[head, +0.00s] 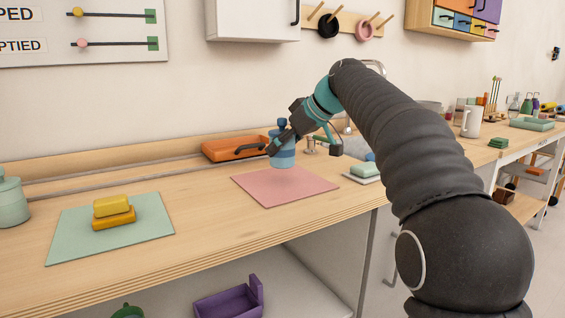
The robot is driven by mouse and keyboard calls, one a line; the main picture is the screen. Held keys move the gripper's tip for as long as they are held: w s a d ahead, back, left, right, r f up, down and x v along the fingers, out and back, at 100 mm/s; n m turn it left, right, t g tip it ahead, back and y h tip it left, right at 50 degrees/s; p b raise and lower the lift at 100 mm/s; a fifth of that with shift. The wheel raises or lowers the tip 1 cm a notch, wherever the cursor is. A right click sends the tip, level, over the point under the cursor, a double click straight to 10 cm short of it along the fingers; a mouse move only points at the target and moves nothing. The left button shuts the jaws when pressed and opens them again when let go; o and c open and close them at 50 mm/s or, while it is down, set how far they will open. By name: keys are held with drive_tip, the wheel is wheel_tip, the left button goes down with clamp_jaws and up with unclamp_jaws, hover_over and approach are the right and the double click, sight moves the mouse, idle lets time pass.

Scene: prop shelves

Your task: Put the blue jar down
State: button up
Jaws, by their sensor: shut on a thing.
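The blue jar (283,159) is upright at the back part of the pink mat (283,190) on the wooden counter. It has a lighter blue band and a darker blue knob on top. My gripper (275,147) is shut on the blue jar and comes at it from the upper right. Its fingers cover part of the jar's upper side. I cannot tell whether the jar's base touches the mat or is slightly above it.
An orange tray (234,148) is behind the jar. A green mat (73,235) with stacked yellow blocks (114,212) lies left. A teal jar (11,203) stands at the far left. The pink mat's front is clear.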

sight(283, 161)
drive_tip(key=shift+f+b, duration=0.4)
drive_tip(key=shift+f, duration=1.55)
drive_tip(key=shift+f, duration=0.2)
drive_tip(key=o, duration=1.3)
drive_tip(key=shift+r, duration=0.1)
